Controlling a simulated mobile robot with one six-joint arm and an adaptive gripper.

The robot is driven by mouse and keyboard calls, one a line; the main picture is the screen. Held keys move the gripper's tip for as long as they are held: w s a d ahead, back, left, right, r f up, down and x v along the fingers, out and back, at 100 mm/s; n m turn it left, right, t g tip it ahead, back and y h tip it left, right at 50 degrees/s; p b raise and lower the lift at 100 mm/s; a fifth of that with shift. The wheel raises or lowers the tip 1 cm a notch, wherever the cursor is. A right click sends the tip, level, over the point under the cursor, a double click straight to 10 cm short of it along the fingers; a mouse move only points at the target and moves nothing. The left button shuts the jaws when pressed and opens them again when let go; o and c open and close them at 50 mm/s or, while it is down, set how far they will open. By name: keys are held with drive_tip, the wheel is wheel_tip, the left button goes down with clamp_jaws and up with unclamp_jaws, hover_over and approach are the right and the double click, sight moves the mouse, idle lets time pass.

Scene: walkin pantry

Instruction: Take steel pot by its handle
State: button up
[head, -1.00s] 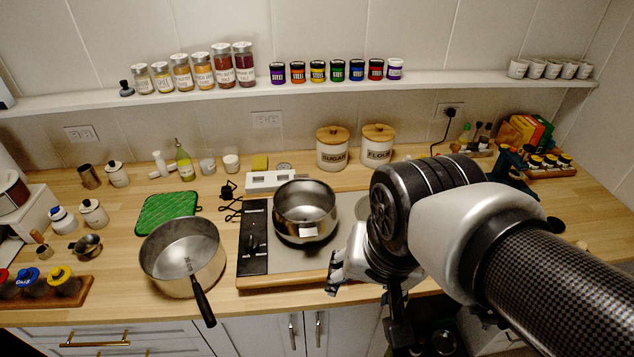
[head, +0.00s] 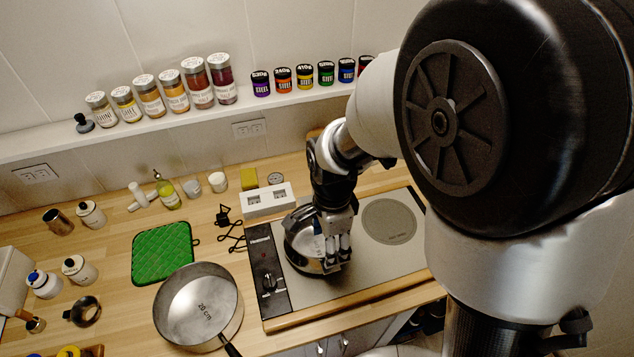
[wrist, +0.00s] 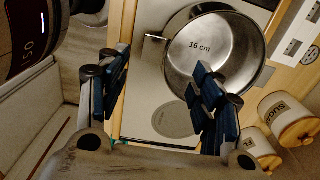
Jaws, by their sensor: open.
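A steel pot marked 16 cm (head: 300,245) stands on the hob, partly hidden by my gripper in the head view. In the wrist view the pot (wrist: 190,65) shows from above, empty, with a short light tab, perhaps its handle (wrist: 155,37), at its left rim. My gripper (head: 338,250) is over the pot's right side in the head view. In the wrist view my gripper (wrist: 160,92) has its blue-padded fingers wide apart and nothing between them. The right finger overlaps the pot's rim; contact cannot be told. A larger steel pan marked 20 cm (head: 198,305) with a black handle stands left.
The hob (head: 345,275) has a bare round plate (head: 388,221) right of the pot. A green mat (head: 162,252), a white box (head: 265,199) and a black cable (head: 232,235) lie nearby. Sugar (wrist: 287,118) and flour (wrist: 257,150) canisters stand behind the hob.

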wheel_tip(320, 180, down, 5)
drive_tip(key=shift+r+b, duration=0.1)
drive_tip(key=shift+b, duration=0.25)
drive_tip(key=shift+s+d+f+b, duration=0.15)
drive_tip(key=shift+f+b, duration=0.1)
drive_tip(key=shift+f, duration=1.1)
drive_tip(key=shift+s+f+b, duration=0.1)
drive_tip(key=shift+f+b, duration=0.15)
drive_tip(key=shift+f, duration=1.1)
drive_tip(key=shift+c, duration=0.2)
clamp_jaws()
